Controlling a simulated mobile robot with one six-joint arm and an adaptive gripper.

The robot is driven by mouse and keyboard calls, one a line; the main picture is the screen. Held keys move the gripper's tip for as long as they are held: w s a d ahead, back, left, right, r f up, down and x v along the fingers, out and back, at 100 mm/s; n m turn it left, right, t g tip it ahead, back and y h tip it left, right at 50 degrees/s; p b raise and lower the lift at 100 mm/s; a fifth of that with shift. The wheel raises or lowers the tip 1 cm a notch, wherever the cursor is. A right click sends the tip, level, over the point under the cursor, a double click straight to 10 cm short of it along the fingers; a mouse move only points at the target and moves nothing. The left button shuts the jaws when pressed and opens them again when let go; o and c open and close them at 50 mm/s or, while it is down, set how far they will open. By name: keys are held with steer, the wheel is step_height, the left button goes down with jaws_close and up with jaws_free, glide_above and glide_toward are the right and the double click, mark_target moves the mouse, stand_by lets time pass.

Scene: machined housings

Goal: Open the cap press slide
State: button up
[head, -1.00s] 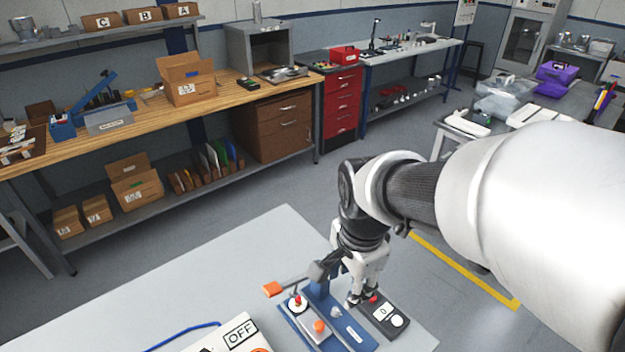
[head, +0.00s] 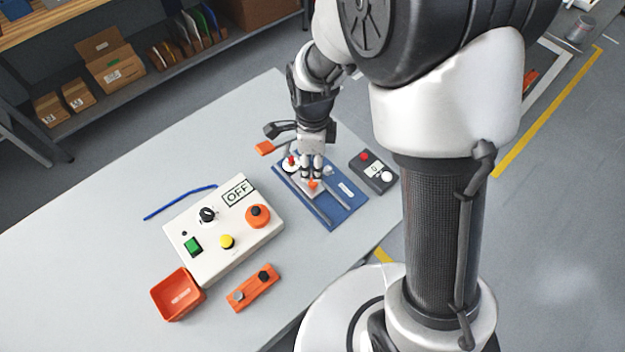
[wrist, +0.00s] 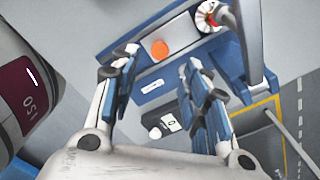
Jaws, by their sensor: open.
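The cap press has a blue base (head: 345,213) near the table's right edge. Its grey slide plate carries an orange knob (head: 313,184), which also shows in the wrist view (wrist: 160,50). A lever with an orange handle (head: 265,148) and a red-topped white round part (head: 291,162) are at its back left. My gripper (head: 312,174) points down over the slide, just at the knob. In the wrist view my gripper (wrist: 157,64) has its fingers apart, with the knob showing between their tips. I cannot tell whether a finger touches it.
A counter box (head: 374,172) with red and white buttons sits right of the press. A white control box (head: 225,228) marked OFF, an orange-red bin (head: 178,296) and an orange block (head: 253,288) are at the front left. A blue cord (head: 180,200) lies behind. The left table is clear.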

step_height(320, 180, down, 9)
steer(key=shift+f+b, duration=0.1)
steer(key=shift+b, duration=1.05)
steer(key=shift+c, duration=0.4)
jaws_close()
